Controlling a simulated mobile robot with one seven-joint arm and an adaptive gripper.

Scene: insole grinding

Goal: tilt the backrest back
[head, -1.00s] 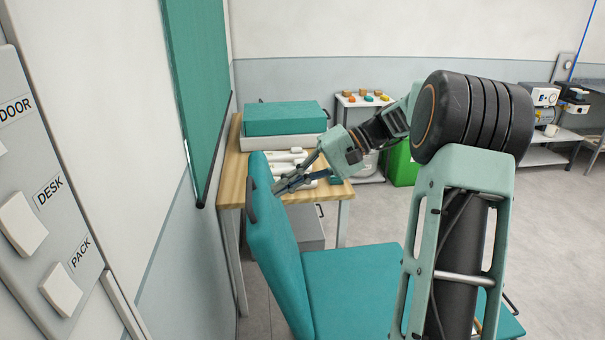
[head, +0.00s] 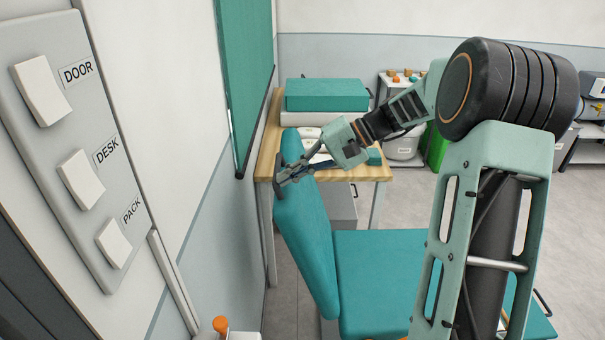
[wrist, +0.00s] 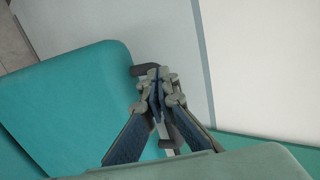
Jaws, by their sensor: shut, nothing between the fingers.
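The teal backrest (head: 306,235) of the chair stands steeply upright in the head view, leaning slightly left at its top. It rises from the back edge of the teal seat (head: 380,270). A dark handle (head: 279,176) sits on the backrest's left edge, and it also shows in the wrist view (wrist: 147,69). My gripper (head: 282,179) is at the handle, its fingers reaching across the backrest's upper part. In the wrist view my gripper (wrist: 156,76) is shut with its fingertips together, beside the handle and with nothing between them. Whether it touches the handle is unclear.
The wall with a teal panel (head: 244,80) is close on the left. A wooden table (head: 370,172) with a teal-topped box (head: 326,95) stands behind the chair. A switch panel labelled DOOR, DESK and PACK (head: 75,150) is at the near left. Floor is open at right.

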